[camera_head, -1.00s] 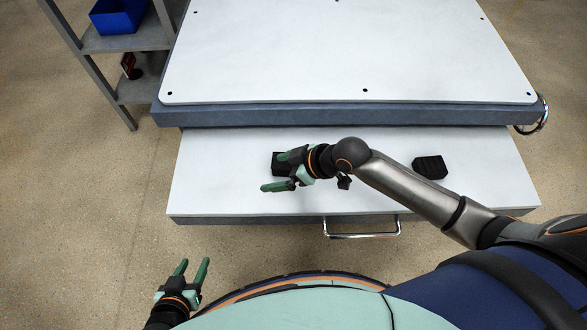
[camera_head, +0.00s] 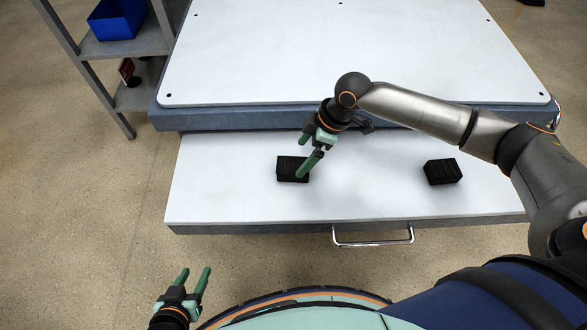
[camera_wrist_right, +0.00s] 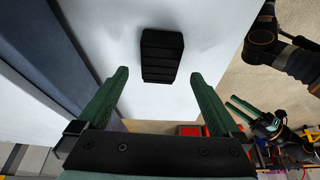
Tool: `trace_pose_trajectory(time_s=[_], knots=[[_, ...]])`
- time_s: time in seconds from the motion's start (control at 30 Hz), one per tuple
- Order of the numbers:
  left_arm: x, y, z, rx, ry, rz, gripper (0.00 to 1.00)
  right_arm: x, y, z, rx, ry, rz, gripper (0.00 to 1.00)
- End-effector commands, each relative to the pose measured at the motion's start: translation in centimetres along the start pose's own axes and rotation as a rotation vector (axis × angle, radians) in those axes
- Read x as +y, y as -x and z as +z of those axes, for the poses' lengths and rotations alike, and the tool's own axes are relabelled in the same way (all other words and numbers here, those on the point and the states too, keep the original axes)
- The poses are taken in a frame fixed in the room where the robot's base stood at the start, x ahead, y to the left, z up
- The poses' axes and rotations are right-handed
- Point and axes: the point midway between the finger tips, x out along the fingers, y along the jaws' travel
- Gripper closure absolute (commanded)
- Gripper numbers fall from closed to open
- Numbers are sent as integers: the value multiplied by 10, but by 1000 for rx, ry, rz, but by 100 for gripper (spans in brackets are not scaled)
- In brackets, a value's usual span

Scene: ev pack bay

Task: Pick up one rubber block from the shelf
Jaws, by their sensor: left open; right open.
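Two black ribbed rubber blocks lie on the white pull-out shelf (camera_head: 240,200). The left block (camera_head: 287,168) is partly behind a finger of my right gripper (camera_head: 302,160) in the head view. The right block (camera_head: 443,172) lies apart under my right forearm's side of the shelf. In the right wrist view, one block (camera_wrist_right: 162,56) shows ahead of and between the open green fingers of my right gripper (camera_wrist_right: 158,82). The right gripper is open and empty. My left gripper (camera_head: 193,275) is open and empty, off the shelf at the lower left.
A large white-topped slab (camera_head: 350,60) with a blue-grey edge stands over the back of the shelf. A metal handle (camera_head: 372,242) is on the shelf front. A grey rack (camera_head: 125,45) at the left holds a blue bin (camera_head: 118,18). The shelf between the blocks is clear.

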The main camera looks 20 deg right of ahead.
Motion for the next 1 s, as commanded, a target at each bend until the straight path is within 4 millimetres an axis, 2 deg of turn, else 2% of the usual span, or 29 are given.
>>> trace_pose_trajectory(time_s=[0.17, 0.5, 0.77, 0.83, 1.0], knots=[[1, -2, -3, 7, -2, 3, 50, 0, -14, 0, 0, 1, 1, 0], [4, -5, 1, -2, -3, 10, 50, -1, -59, -2, 0, 0, 1, 0], [5, -4, -2, 3, -4, 14, 50, 0, -62, -2, 0, 0, 2, 0], [5, -4, -2, 3, -4, 14, 50, -1, -62, -2, 1, 0, 2, 5], [5, -4, -1, 4, -4, 14, 50, -1, -62, -2, 1, 0, 2, 24]])
